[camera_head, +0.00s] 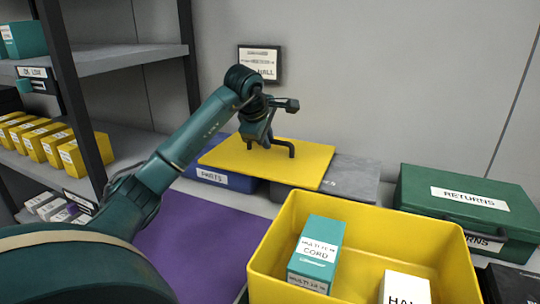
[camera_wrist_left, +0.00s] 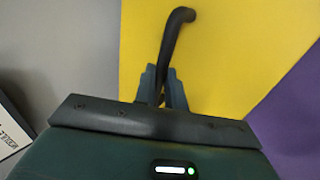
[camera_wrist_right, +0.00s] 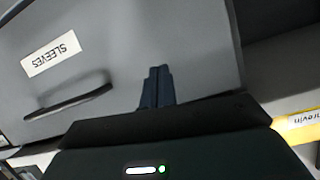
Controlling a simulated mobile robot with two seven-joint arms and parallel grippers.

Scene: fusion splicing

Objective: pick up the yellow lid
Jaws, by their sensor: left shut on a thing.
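The yellow lid (camera_head: 300,165) is a flat panel with a dark bent handle (camera_head: 291,149). In the head view it lies over the blue PARTS box (camera_head: 205,175) and overlaps the grey box beside it. I cannot tell whether it touches them. My left gripper (camera_head: 267,141) is shut on the lid's handle. In the left wrist view the two fingers (camera_wrist_left: 163,88) close around the dark handle, with the yellow lid (camera_wrist_left: 235,55) behind. My right gripper (camera_wrist_right: 157,88) shows only in the right wrist view, its fingers together with nothing visible between them.
A yellow bin (camera_head: 385,225) with a teal CORD box (camera_head: 318,250) and a white box stands in front. A green RETURNS case (camera_head: 470,200) is at right, shelves (camera_head: 110,62) at left. A grey SLEEVES surface with a handle (camera_wrist_right: 70,102) is close to my right gripper.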

